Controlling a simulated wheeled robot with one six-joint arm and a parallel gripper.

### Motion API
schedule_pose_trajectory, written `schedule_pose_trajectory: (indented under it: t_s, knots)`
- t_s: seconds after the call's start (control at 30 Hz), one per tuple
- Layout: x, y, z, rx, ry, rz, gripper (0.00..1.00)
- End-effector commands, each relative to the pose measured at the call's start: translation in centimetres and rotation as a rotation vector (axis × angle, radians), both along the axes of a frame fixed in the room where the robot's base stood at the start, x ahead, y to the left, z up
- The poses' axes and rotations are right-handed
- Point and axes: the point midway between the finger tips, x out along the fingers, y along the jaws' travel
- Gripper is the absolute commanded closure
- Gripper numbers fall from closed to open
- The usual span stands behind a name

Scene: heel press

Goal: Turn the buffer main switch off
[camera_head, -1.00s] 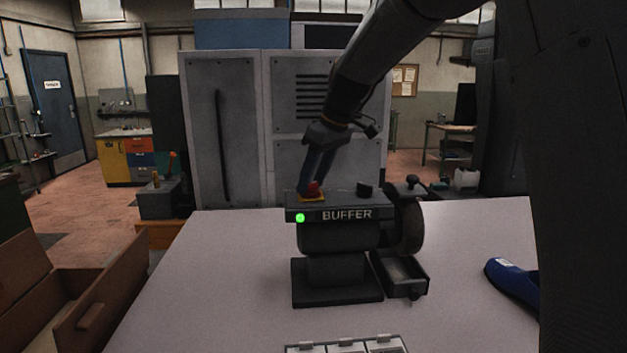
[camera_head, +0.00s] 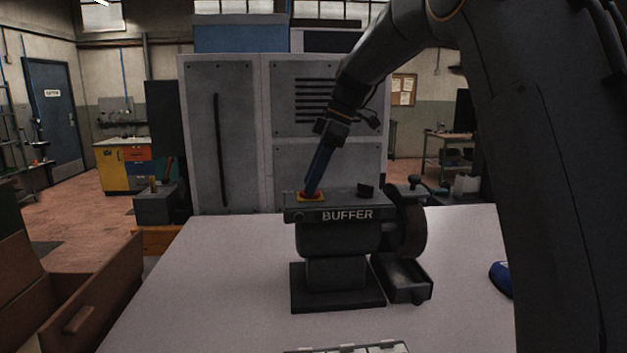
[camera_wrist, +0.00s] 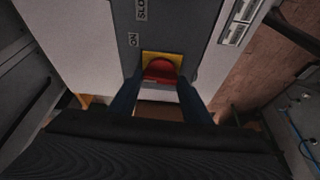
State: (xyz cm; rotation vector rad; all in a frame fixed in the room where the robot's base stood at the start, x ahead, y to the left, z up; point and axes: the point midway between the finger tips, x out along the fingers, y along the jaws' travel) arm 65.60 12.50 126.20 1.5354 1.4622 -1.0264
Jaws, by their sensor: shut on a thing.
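The buffer (camera_head: 335,240) is a dark grey machine on the table, marked BUFFER on its front. Its red main switch (camera_wrist: 160,71) sits on a yellow plate (camera_wrist: 172,55) on the left of the top. An ON label (camera_wrist: 133,40) is beside it in the wrist view. The small lamp (camera_head: 300,217) at the front left is dark. My gripper (camera_head: 310,191) reaches down onto the switch from above. Its two blue fingers stand on either side of the red switch and are shut on it. The fingers partly hide the switch in the head view.
A black knob (camera_head: 365,190) stands on the buffer top to the right of the switch. A wheel (camera_head: 412,230) and an open tray (camera_head: 405,280) are on the buffer's right. A blue item (camera_head: 501,278) lies further right. An open brown box (camera_head: 95,295) is at the left.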

Motion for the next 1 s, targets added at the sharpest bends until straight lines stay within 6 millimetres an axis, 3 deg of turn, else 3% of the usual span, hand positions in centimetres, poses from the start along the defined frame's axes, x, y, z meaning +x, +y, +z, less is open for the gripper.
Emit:
schedule_pose_trajectory:
  t_s: [0.63,0.67,0.73,1.0]
  knots:
    - [0.08,-0.02,0.10,0.000,-0.003,0.053,0.79]
    - [0.08,-0.03,0.11,0.000,-0.003,0.053,0.51]
    - [0.08,-0.02,0.10,0.000,-0.003,0.053,0.39]
    - [0.06,0.00,0.05,0.000,-0.001,0.053,0.38]
